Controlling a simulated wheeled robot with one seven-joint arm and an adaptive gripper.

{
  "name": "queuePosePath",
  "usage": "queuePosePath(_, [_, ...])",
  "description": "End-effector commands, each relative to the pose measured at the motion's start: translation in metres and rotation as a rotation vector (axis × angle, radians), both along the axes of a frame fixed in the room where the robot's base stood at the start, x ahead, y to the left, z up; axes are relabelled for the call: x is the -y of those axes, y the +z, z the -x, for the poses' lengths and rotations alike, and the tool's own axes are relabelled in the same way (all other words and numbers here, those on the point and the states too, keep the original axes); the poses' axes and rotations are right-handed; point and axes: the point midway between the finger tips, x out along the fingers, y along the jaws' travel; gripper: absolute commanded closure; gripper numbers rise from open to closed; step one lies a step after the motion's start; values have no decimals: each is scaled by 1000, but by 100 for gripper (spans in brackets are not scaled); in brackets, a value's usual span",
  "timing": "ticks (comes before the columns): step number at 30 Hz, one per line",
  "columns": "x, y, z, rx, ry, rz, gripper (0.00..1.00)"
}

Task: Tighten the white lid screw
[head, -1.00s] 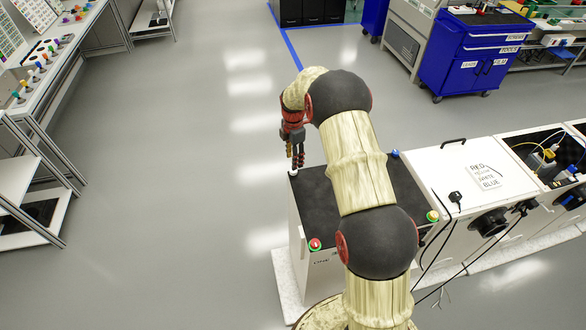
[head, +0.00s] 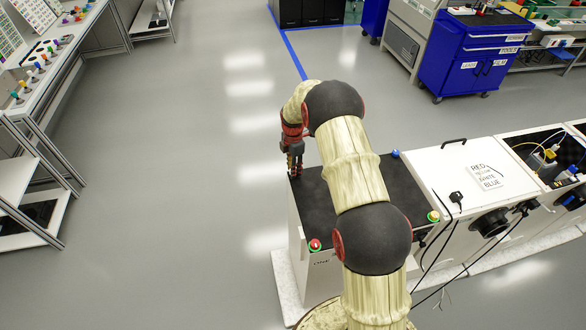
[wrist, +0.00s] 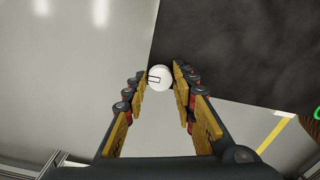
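The white lid screw (wrist: 159,78) shows in the wrist view as a round white cap with a dark rectangular mark, at a corner of the black lid (wrist: 240,50). My gripper (wrist: 160,72) is open, with a yellow-padded finger on each side of the cap. I cannot tell whether either fingertip touches it. In the head view, my gripper (head: 295,168) points down at the back left corner of the box lid (head: 312,205) and hides the white screw.
The lid's other corners carry a red screw (head: 315,245), a yellow screw (head: 433,216) and a blue screw (head: 395,154). A white cabinet (head: 440,165) with a colour-word label (head: 487,177) stands to the right. The floor (head: 180,200) left of the box is clear.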

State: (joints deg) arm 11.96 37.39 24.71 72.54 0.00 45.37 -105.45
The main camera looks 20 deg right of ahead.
Motion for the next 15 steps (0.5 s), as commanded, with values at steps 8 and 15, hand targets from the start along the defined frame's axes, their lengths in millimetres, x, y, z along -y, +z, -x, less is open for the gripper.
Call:
queuePosePath(8, [0,0,0,0,0,0,91])
queuePosePath(15, [0,0,0,0,0,0,100])
